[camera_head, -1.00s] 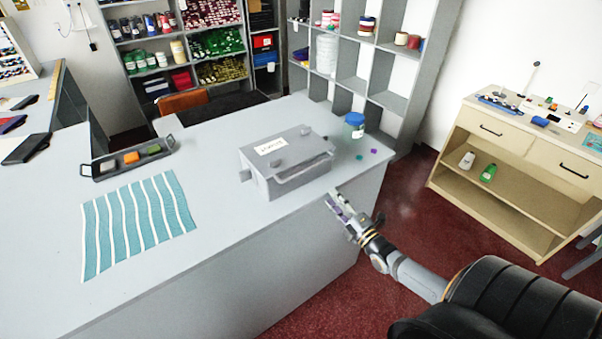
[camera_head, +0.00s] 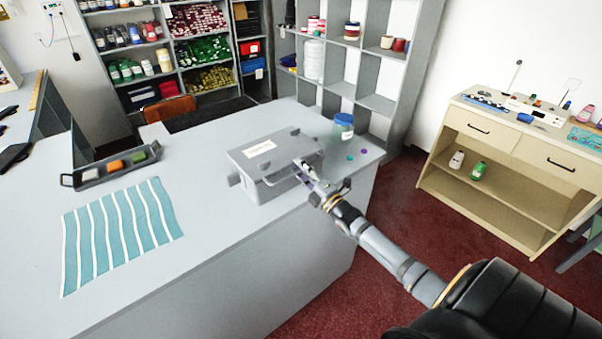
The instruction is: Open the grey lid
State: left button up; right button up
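The grey lid (camera_head: 278,147) sits closed on a grey box (camera_head: 256,190) near the counter's right end. A white label with dark writing lies on the lid. My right gripper (camera_head: 302,168) is at the box's front right edge, with its fingertips over or against the lid's front edge. I cannot tell whether it touches the lid, or whether its small fingers are open or shut. The gripper hides part of the box's front right side. My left gripper is not in view.
A jar with a blue lid (camera_head: 343,127) and small purple and teal discs stand right of the box. A dark tray (camera_head: 112,168) with coloured blocks and a teal striped cloth (camera_head: 120,232) lie to the left. The counter (camera_head: 205,225) between cloth and box is clear.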

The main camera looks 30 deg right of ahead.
jog(key=shift+c, duration=0.4)
grip_shut()
